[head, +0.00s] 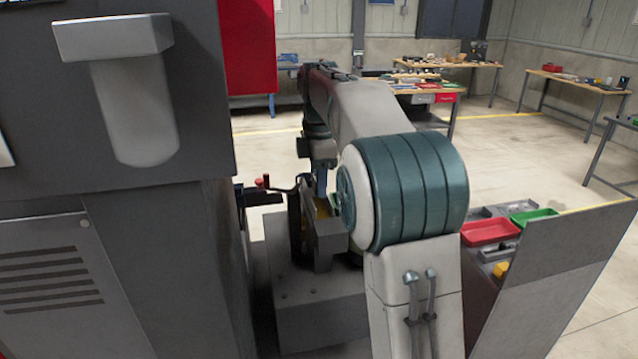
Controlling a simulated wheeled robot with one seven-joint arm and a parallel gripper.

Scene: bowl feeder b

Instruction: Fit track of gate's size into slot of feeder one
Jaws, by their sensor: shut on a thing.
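A feeder (308,310) with a grey box-shaped base stands in the middle of the head view, left of my arm. A dark curved part and an upright grey block (325,240) sit on top of it. My gripper (321,188) points down just above this block, partly hidden by my arm. It is shut on a small piece that I take to be the track; only a yellowish bit (322,207) shows there, and its outline is unclear. I cannot tell whether the piece touches the slot. The slot and the gate cannot be made out.
A large grey cabinet (110,230) closes off the left side, near the feeder. At the right a red tray (490,231) and a green tray (534,216) lie behind a grey panel (560,275). Workbenches stand at the back, with open floor before them.

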